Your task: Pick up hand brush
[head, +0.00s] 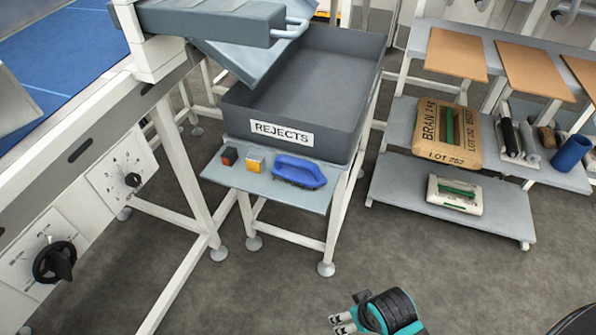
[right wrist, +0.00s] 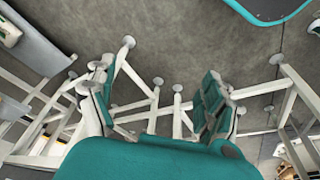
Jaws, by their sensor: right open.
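The hand brush (head: 299,171) has a blue body with a looped handle and dark bristles under it. It lies on the grey ledge (head: 222,172) in front of the REJECTS bin in the head view. My right gripper (head: 342,322) is low at the bottom of the head view, over the floor and well apart from the brush. In the right wrist view its two teal fingers (right wrist: 154,92) are spread with nothing between them. The brush is not seen in the right wrist view. My left gripper is not in view.
A red-and-black block (head: 229,156) and a yellow block (head: 255,162) sit left of the brush. The grey REJECTS bin (head: 240,109) stands behind. A white-framed machine (head: 120,190) is at left; shelves with sacks (head: 447,133) are at right. Floor (head: 400,250) between is clear.

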